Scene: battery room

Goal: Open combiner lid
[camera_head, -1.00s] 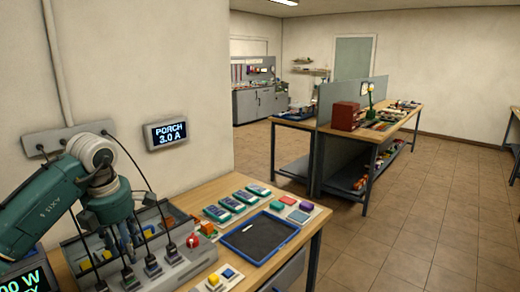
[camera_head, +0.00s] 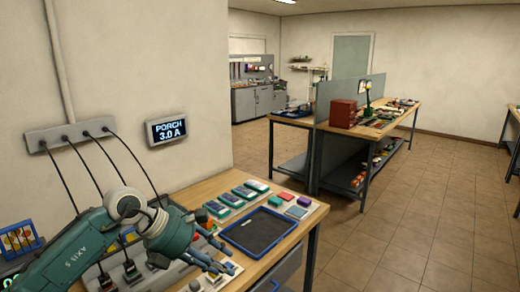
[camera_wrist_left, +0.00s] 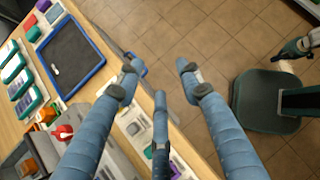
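The grey combiner box stands at the lower left of the bench, mostly hidden behind my left arm in the head view. Black plugs (camera_head: 131,270) on cables from the wall stand in it. The wrist view shows a grey part of the box (camera_wrist_left: 48,152) and its red knob (camera_wrist_left: 63,132). I cannot make out the lid or its position. My left gripper (camera_head: 220,267) is to the right of the box, above the bench's front edge. Its fingers (camera_wrist_left: 158,80) are spread apart and empty. My right gripper (camera_wrist_left: 296,48) shows dark and small at the wrist view's right edge.
A blue-rimmed dark tray (camera_head: 260,232) lies right of my left gripper. Several green-and-white modules (camera_head: 231,199) lie behind it. A wall display (camera_head: 166,130) reads "PORCH 3.0 A". The tiled floor (camera_head: 400,240) to the right is clear.

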